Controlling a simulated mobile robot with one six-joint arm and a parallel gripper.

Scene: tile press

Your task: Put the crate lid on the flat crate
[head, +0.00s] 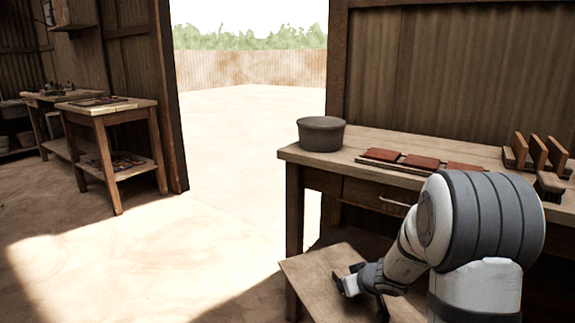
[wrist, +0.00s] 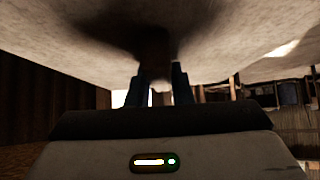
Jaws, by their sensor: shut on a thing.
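A flat wooden board (head: 315,272), which looks like the crate lid, is at the lower middle of the head view, below and in front of the workbench's left end. My gripper (head: 350,278) is over this board, partly covering it. In the wrist view my gripper's fingers (wrist: 157,90) stand close together on a dark brown piece (wrist: 155,48), which looks like the lid's handle. A broad pale surface fills the top of the wrist view; I cannot tell whether it is the lid. I cannot pick out the flat crate in either view.
The workbench (head: 300,154) holds a grey tub (head: 321,134), several reddish tiles (head: 421,162) and a wooden rack (head: 538,152). A wooden table (head: 112,108) with a lower shelf stands at the left. Sandy floor (head: 210,215) lies clear between them.

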